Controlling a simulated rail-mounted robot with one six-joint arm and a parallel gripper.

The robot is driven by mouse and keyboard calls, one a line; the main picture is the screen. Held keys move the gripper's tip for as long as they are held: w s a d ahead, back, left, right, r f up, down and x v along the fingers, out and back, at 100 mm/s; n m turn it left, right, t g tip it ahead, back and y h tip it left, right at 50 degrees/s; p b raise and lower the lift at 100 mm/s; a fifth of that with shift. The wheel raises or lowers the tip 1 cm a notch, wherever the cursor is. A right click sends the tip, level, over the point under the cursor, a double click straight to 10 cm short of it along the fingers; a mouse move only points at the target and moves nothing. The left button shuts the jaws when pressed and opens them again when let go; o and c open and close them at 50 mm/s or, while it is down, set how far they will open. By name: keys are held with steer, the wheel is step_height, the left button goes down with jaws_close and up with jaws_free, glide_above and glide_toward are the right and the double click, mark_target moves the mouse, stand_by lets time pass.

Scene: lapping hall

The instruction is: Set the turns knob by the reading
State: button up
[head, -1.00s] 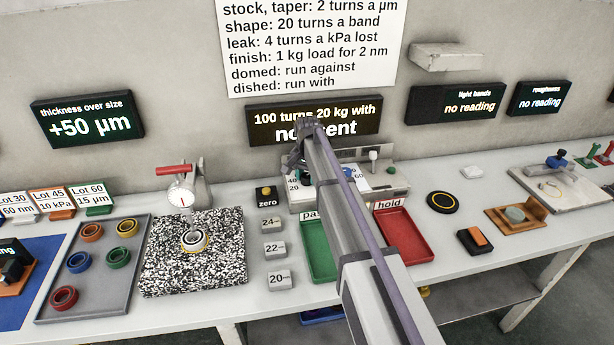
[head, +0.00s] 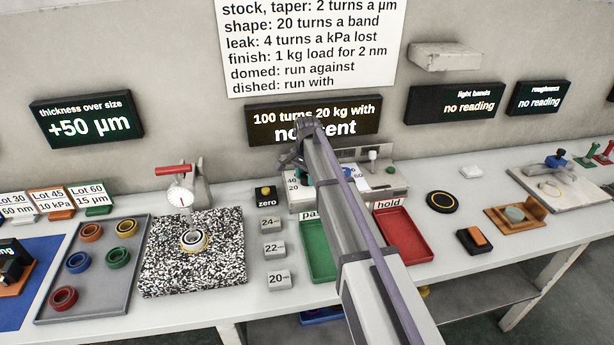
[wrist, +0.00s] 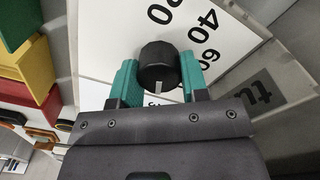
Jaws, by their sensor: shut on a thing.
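The turns knob (wrist: 158,62) is black with a white pointer mark, which is toward the bottom of the wrist view. It sits on a white dial plate (wrist: 110,35) with printed numbers including 40 and 60. My gripper (wrist: 159,74) has its teal fingers on either side of the knob, shut on it. In the head view my arm hides the knob and most of the panel. The thickness display (head: 87,118) reads +50 µm over size. The machine display (head: 314,120) reads 100 turns 20 kg with; its lower line is partly hidden.
A wall sign (head: 310,45) lists stock, taper: 2 turns a µm. A green tray (head: 318,250) and a red tray (head: 404,236) flank my arm. A speckled plate (head: 160,265) bears a ring under a dial gauge (head: 181,200). Weights (head: 279,280) stand left of the green tray.

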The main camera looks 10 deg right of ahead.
steer(key=o, duration=0.9)
steer(key=shift+o, duration=0.2)
step_height(320, 180, up, 11)
steer(key=p, duration=1)
steer(key=shift+f+p, duration=0.15)
steer(key=shift+p, duration=0.25)
